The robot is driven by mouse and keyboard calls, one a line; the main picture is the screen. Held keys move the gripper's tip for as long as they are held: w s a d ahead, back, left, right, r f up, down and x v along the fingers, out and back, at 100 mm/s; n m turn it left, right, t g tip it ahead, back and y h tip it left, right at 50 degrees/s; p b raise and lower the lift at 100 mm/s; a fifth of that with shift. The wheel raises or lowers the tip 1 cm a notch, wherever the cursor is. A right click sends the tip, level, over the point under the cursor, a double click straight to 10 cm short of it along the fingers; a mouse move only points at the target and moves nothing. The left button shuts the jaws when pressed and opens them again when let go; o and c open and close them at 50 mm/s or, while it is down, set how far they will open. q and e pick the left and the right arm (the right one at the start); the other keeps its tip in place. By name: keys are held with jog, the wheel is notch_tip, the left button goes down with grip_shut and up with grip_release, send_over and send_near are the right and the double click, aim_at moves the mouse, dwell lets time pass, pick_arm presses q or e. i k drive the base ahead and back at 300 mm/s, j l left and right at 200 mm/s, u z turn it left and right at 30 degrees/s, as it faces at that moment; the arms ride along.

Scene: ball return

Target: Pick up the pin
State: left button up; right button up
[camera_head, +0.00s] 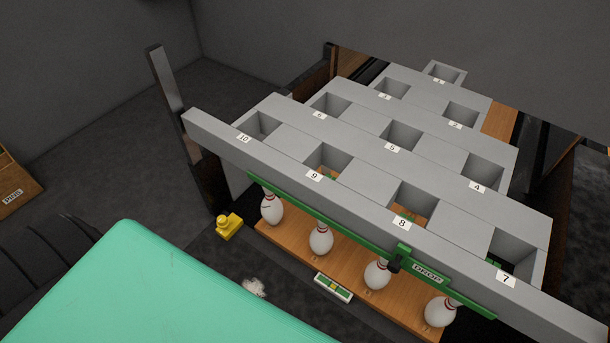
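Several white pins with red neck stripes stand in a slanting row on a wooden deck (290,242) below the grey rack. They are a far-left pin (272,210), a second pin (321,240), a third pin (377,275) and a near-right pin (440,312). A green bar (350,232) runs in front of the rack, just above the pins, and hides some of their tops. Neither of my grippers is in view.
The grey rack (350,140) has numbered square openings. A teal surface (130,290) fills the lower left. A yellow object (229,226), a white crumpled-looking item (253,287) and a small green-and-yellow panel (333,287) lie before the deck. A labelled wooden box (14,185) is at left.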

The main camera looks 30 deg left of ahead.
aim_at(272, 208)
jog(key=u, duration=0.75)
jog(key=j+z, duration=0.2)
